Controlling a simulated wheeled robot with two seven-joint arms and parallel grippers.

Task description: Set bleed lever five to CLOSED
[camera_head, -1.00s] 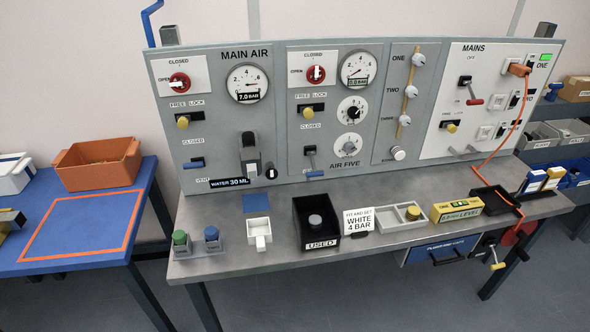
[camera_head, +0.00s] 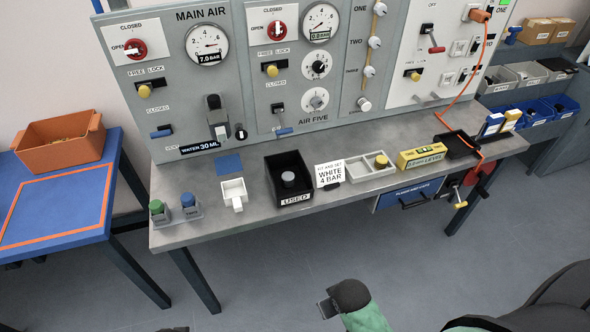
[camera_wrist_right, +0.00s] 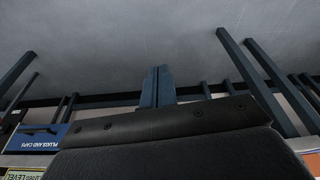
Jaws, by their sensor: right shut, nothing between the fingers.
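Bleed lever five (camera_head: 284,131) is on the AIR FIVE panel in the head view, a dark stem with a blue handle. Its handle hangs low, below the CLOSED label (camera_head: 277,107) and near the bottom edge of the panel. My right gripper (camera_head: 325,309) is low in front of the bench, well away from the lever. In the right wrist view its two fingers (camera_wrist_right: 157,86) are together with nothing between them. My left gripper does not show clearly.
The grey bench (camera_head: 225,220) holds a black USED bin (camera_head: 270,180), a white sign (camera_head: 329,174), a divided tray (camera_head: 355,175) and a yellow level (camera_head: 420,155) in front of the panel. A blue table (camera_head: 60,205) stands left. Floor before the bench is clear.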

